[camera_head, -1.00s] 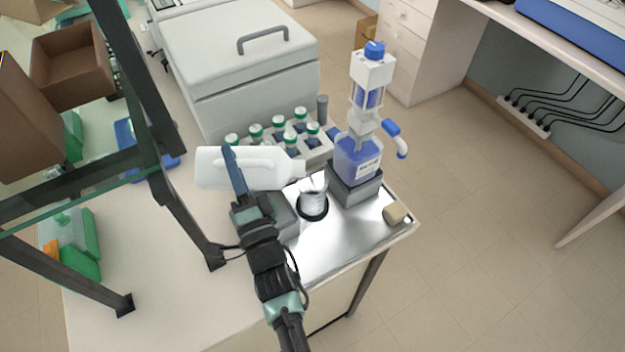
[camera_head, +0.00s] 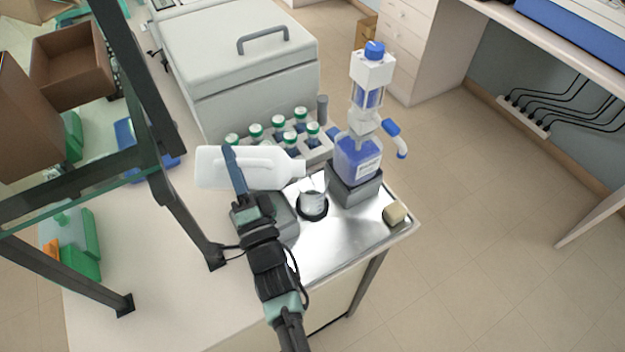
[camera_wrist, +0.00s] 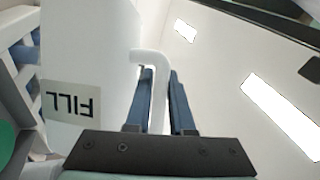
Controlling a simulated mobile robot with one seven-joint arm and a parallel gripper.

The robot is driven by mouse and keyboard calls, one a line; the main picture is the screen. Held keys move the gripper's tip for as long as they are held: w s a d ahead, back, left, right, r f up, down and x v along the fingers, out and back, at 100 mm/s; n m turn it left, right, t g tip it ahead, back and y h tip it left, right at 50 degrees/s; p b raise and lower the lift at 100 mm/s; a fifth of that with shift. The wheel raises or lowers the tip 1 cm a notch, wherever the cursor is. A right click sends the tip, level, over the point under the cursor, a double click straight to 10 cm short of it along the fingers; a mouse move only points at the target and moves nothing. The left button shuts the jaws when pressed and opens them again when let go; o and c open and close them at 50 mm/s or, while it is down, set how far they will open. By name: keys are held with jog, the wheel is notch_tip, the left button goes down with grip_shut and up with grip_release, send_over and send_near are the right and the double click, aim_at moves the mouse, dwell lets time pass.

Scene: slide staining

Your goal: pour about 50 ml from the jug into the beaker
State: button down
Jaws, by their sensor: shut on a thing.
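The white jug (camera_head: 212,168) lies tilted on its side in the air in the head view, its neck pointing right. My gripper (camera_head: 236,174) is shut on the jug's handle; the wrist view shows the fingers (camera_wrist: 160,100) on both sides of the white handle (camera_wrist: 150,62). A "FILL" label (camera_wrist: 72,101) shows upside down on the jug's wall. The small beaker (camera_head: 313,200) stands on a dark round base on the metal tray, just below and right of the jug's mouth. Whether liquid is flowing, and the level in the beaker, I cannot tell.
A dispenser bottle with blue liquid (camera_head: 358,158) stands right of the beaker on a grey block. A rack of green-capped bottles (camera_head: 320,153) is behind. A glass-panelled dark frame (camera_head: 188,215) stands left.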

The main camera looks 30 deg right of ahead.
aim_at(212, 160)
jog(key=shift+r, duration=0.15)
jog(key=shift+w+a+r+n+y+p, duration=0.1)
jog(key=shift+a+r+n+y+p, duration=0.1)
jog(key=shift+a+n+y+p, duration=0.25)
jog(key=p, duration=0.1)
jog(key=r+n+p, duration=0.1)
jog(key=p, duration=0.1)
jog(key=shift+w+a+r+n+g, duration=0.25)
jog(key=shift+r+g, duration=0.05)
jog(key=shift+g, duration=0.1)
jog(key=shift+w+a+f+n+g+y, duration=0.25)
jog(key=shift+a+f+n+y, duration=0.15)
jog(key=shift+a+n, duration=0.15)
jog(key=shift+w+a+f+n+g+y, duration=0.15)
jog(key=shift+w+a+f+n+y, duration=0.1)
jog(key=shift+a+f+n, duration=0.3)
jog(key=shift+s+d+r+p, duration=0.1)
jog(key=shift+d+r+p, duration=0.15)
jog(key=shift+p, duration=0.1)
jog(key=shift+f, duration=0.2)
jog(key=shift+r+n+p, duration=0.15)
jog(key=shift+n+p, duration=0.15)
jog(key=shift+p, duration=0.1)
jog(key=shift+g+p, duration=0.3)
jog(key=shift+n, duration=0.3)
